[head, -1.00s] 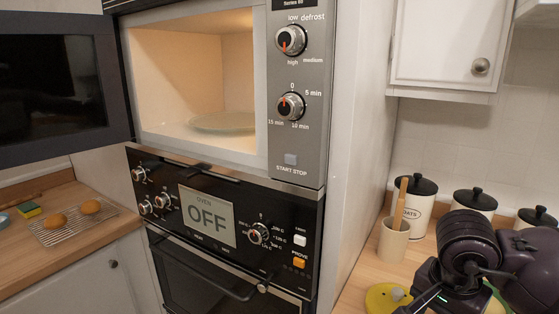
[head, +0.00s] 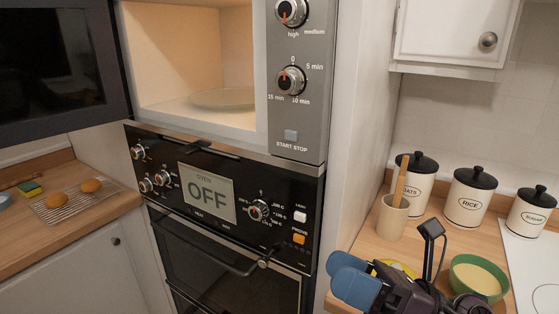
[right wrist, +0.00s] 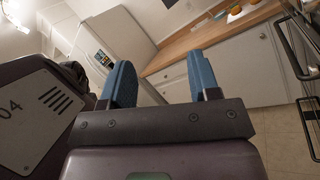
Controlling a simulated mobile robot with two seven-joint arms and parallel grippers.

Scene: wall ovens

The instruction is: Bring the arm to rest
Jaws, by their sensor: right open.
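My right gripper (head: 347,276) is at the bottom of the head view, in front of the right counter. Its two blue fingers point left and are apart, with nothing visible between them. The right wrist view shows the same open, empty gripper (right wrist: 161,75), facing out over the floor toward white cabinets. My left gripper is not in view.
The microwave (head: 298,115) stands open with a plate (head: 224,98) inside. Below it is the oven (head: 225,265), its display reading OFF. Canisters (head: 470,200), a utensil pot (head: 392,218) and a green bowl (head: 477,278) stand on the right counter (head: 385,250).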

